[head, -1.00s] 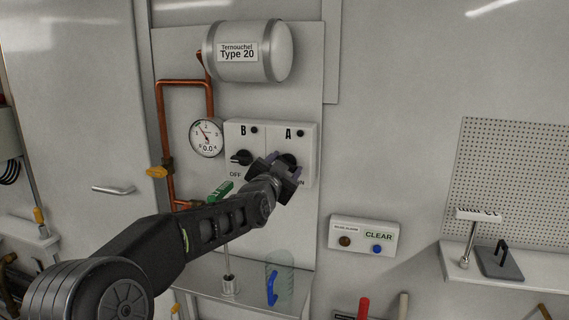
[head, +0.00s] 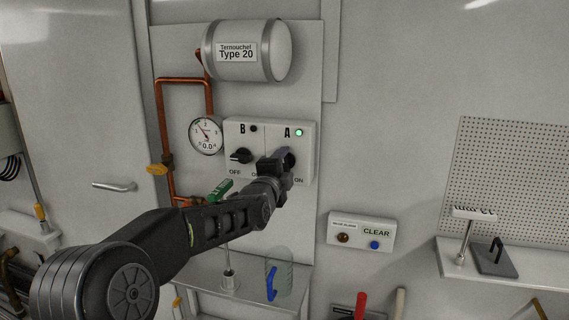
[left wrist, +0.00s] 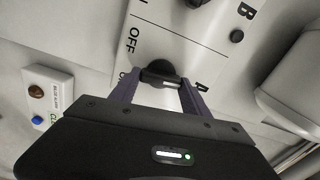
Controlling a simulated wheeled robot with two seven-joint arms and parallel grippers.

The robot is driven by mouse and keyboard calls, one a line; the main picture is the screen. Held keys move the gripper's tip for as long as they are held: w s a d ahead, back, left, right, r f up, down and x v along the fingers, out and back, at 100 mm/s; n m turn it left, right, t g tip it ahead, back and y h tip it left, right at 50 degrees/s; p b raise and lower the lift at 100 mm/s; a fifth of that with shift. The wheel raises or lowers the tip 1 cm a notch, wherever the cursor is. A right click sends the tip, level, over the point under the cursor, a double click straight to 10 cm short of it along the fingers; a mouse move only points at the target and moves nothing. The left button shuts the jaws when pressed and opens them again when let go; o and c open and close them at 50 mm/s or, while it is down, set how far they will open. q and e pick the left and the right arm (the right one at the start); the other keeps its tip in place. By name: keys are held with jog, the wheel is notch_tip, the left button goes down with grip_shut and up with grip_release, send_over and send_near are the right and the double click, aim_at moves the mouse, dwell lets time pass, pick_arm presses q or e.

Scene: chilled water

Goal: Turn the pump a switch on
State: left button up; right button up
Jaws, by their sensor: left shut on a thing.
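The white switch box (head: 262,132) is on the wall panel, with a B side on the left and an A side on the right. My left gripper (head: 283,158) is at the A side, shut on the black pump A knob (head: 291,158); the gripper partly hides it. In the left wrist view the knob (left wrist: 159,72) sits between the two fingers. The lamp above A (head: 299,132) is lit green. The B knob (head: 241,156) is untouched and its lamp (head: 253,128) is dark. My right gripper is not in view.
A round gauge (head: 206,135), copper pipes (head: 161,125) and a grey tank (head: 247,51) surround the box. Below are a green-handled valve (head: 219,190) and a shelf with a clear bottle (head: 281,274). A CLEAR button panel (head: 361,233) is at the lower right.

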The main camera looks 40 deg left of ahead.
pick_arm(q)
jog(key=shift+f+m, duration=0.1)
jog(key=shift+m, duration=0.7)
jog(key=o, duration=1.4)
jog(key=b+v, duration=0.1)
jog(key=v, duration=0.6)
jog(key=shift+s+d, duration=0.15)
jog(key=shift+s, duration=0.25)
